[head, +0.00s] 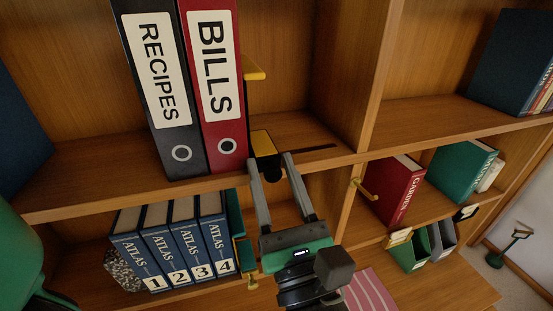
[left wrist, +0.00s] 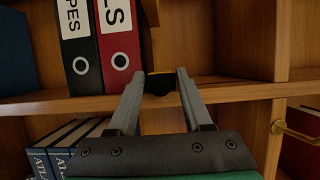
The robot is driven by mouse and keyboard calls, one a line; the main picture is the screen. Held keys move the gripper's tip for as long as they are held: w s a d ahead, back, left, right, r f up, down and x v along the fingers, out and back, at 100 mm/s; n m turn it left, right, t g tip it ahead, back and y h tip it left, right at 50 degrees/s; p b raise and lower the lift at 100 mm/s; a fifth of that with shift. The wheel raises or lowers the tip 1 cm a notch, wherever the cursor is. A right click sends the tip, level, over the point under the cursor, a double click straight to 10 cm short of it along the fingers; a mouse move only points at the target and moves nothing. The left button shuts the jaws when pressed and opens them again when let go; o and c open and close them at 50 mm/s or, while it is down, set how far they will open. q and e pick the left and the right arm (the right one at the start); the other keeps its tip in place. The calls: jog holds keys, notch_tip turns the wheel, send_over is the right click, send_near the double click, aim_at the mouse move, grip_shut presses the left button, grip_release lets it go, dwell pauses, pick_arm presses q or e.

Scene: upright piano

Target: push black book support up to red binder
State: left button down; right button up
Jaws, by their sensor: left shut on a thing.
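The red binder (head: 213,80) labelled BILLS stands upright on the shelf, with the dark RECIPES binder at its left. The black book support (head: 262,144), with yellow parts, is close to the binder's right side. I cannot tell whether they touch. Its black knob (head: 272,170) sits at the shelf's front edge. My left gripper (head: 270,163) is shut on this knob. The left wrist view shows the knob (left wrist: 158,86) between the fingers (left wrist: 160,80), right of the red binder (left wrist: 117,45). My right gripper is not in view.
A dark slot (head: 312,153) runs along the shelf right of the support, towards an upright divider (head: 349,75). Several blue atlases (head: 186,240) and a green support (head: 238,230) stand on the shelf below. A yellow hook (head: 363,188) sticks out by a red book (head: 394,186).

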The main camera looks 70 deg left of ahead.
pick_arm(q)
jog(key=shift+s+r, duration=0.1)
jog(key=shift+s, duration=0.1)
jog(key=c, duration=0.6)
grip_release()
